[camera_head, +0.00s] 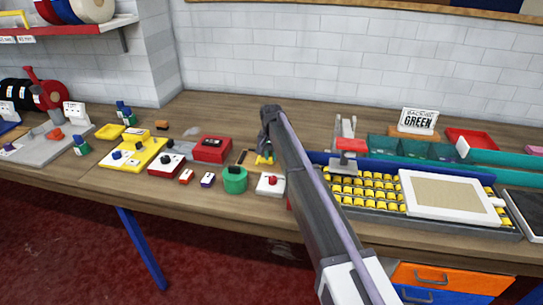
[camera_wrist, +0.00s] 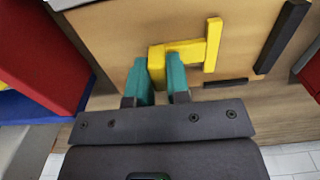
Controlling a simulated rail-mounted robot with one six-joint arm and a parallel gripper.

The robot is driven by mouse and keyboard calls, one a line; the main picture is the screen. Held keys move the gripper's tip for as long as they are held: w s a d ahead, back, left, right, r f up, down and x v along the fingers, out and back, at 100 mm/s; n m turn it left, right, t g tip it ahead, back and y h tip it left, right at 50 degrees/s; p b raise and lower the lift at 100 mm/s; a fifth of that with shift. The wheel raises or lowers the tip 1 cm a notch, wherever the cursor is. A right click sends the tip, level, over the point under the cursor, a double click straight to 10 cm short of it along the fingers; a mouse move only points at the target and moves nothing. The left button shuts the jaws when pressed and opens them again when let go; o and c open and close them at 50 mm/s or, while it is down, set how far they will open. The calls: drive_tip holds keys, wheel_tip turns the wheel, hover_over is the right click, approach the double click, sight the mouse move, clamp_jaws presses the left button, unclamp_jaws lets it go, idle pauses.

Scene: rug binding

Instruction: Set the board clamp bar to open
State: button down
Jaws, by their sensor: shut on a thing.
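A yellow bar (camera_wrist: 186,52) with a crosspiece at one end lies against a tan board (camera_wrist: 115,32) in the wrist view; it looks like the board clamp bar. My gripper (camera_wrist: 160,78) has its two teal fingers closed around the end of the bar away from the crosspiece. My arm hides most of that spot, including the fingertips there.
A green round pot (camera_head: 235,180), a white box with a red knob (camera_head: 270,184) and a red box (camera_head: 211,149) stand close by on the left. A tray of yellow rollers (camera_head: 372,187) lies to the right. A dark strip (camera_wrist: 282,38) is near the bar.

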drive_tip(key=shift+d, duration=0.1)
drive_tip(key=shift+s+d, duration=0.2)
drive_tip(key=shift+d, duration=0.95)
drive_tip(key=shift+s+d, duration=0.15)
drive_tip(key=shift+d, duration=1)
